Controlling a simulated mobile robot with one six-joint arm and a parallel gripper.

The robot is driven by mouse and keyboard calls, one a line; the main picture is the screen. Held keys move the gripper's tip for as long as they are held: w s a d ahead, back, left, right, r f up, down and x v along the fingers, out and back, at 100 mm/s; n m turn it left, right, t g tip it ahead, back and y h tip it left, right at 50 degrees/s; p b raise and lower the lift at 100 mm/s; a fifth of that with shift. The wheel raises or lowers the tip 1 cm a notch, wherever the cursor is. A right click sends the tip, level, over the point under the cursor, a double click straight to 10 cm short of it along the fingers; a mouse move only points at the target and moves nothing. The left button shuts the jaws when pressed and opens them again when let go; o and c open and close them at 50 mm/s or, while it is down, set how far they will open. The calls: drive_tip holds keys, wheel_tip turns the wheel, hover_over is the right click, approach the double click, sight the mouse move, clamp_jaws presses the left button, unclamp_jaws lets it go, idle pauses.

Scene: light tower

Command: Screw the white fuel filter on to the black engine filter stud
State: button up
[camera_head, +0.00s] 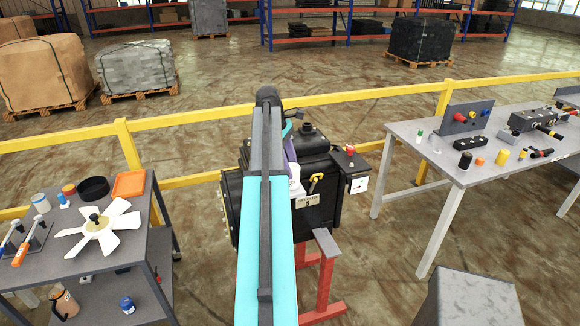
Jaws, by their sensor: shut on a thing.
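The black engine (325,200) stands on a red stand in the middle of the view, partly covered by my teal and grey arm. A small part of my gripper (292,160) shows just right of the arm, in front of the engine. It is shut on the white fuel filter (296,184), of which only a small white part shows at the engine's front. The filter stud is hidden, so I cannot tell whether the filter touches it.
A grey cart (140,228) at left holds a white fan, an orange tray and several small parts. A grey table (460,177) at right holds switches and small coloured parts. Yellow rails (190,118) run behind the engine. A grey block (468,300) stands at lower right.

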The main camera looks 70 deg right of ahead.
drive_tip(key=shift+f+m+y, duration=0.25)
drive_tip(key=shift+m+y, duration=0.35)
drive_tip(key=shift+m, duration=1.1)
drive_tip(key=o, duration=1.4)
drive_tip(key=shift+d, duration=0.1)
drive_tip(key=shift+c, duration=0.2)
drive_tip(key=shift+r, duration=0.1)
drive_tip(key=shift+n+h, duration=0.3)
drive_tip(key=shift+n, duration=0.4)
drive_tip(key=shift+n+h, duration=0.5)
drive_tip(key=shift+n, duration=1.4)
